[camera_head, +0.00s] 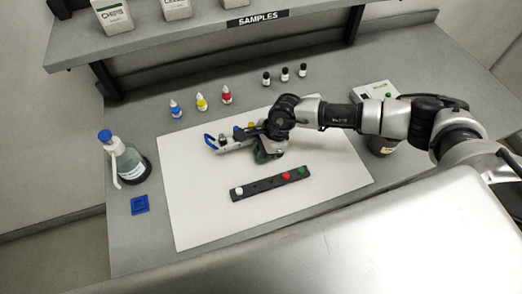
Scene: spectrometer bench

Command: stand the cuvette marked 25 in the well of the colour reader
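My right gripper (217,143) reaches in from the right, over the white mat (195,205). Its fingers point left and blue shows at their tip. I cannot tell whether they are apart or hold something. Small yellow and blue spots show just behind the gripper, mostly hidden by it. A black rack (256,187) lies in front of the gripper, with white, red and green round tops in it and some empty-looking holes. A pale box with a green button (377,90), perhaps the colour reader, stands behind my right arm. Its well is not visible. No mark 25 is readable. My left gripper is not in view.
Blue (176,109), yellow (202,102) and red (226,95) dropper bottles stand behind the mat, with several small dark vials (284,74) farther right. A wash bottle (125,160) and a blue square (140,205) are at the left. A shelf (200,38) overhangs the back.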

